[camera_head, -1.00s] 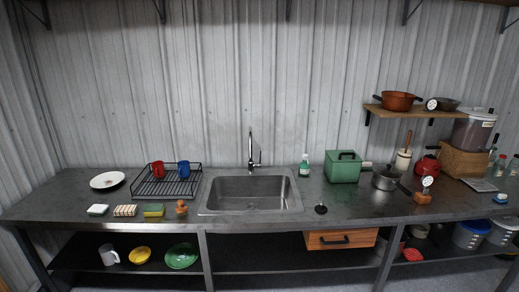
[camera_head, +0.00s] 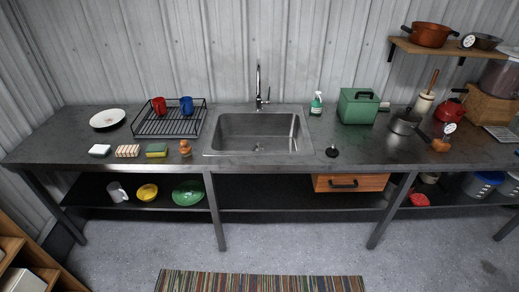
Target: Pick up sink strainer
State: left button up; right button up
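A small black round object with a thin upright stem, which looks like the sink strainer (camera_head: 332,152), sits on the metal counter (camera_head: 275,170) just right of the sink's front right corner. The steel sink (camera_head: 240,140) is set into the counter and looks empty except for its drain. Neither of my grippers is in view.
Left of the sink stand a dish rack (camera_head: 170,128) with red and blue mugs, a plate (camera_head: 107,118), sponges and a brush. To the right are a soap bottle (camera_head: 316,104), a green box (camera_head: 357,107) and a saucepan (camera_head: 405,121). A striped rug (camera_head: 260,283) lies on open floor.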

aim_at(258, 145)
jog(key=u, duration=0.25)
jog(key=i, duration=0.7)
jog(key=u, duration=0.45)
jog(key=i, duration=1.15)
jog(key=z, duration=0.2)
